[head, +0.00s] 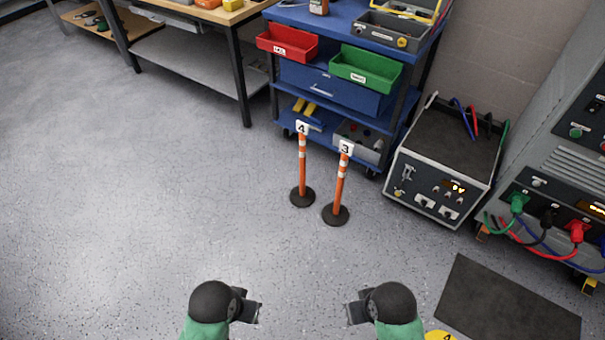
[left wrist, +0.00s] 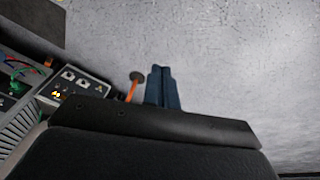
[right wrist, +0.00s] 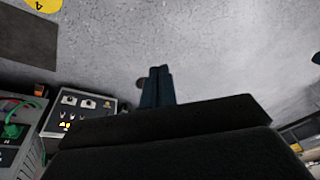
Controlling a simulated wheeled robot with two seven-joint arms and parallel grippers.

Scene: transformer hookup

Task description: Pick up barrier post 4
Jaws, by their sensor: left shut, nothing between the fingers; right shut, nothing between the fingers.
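Barrier post 4 (head: 303,165) is an orange post with white bands, a dark round base and a white "4" plate on top. It stands upright on the floor in front of the blue cart. Barrier post 3 (head: 340,185) looks alike and stands just to its right, nearer me. My left gripper (head: 258,312) and my right gripper (head: 350,312) are at the bottom of the head view, well apart from both posts. Both are shut and empty; the closed fingers show in the left wrist view (left wrist: 163,88) and the right wrist view (right wrist: 157,87).
The blue cart (head: 335,85) with red (head: 287,43) and green (head: 365,70) bins stands behind the posts. A grey powered unit (head: 440,165) is to their right, then a cabinet with cables. A dark mat (head: 508,305) lies at lower right. The floor at left is clear.

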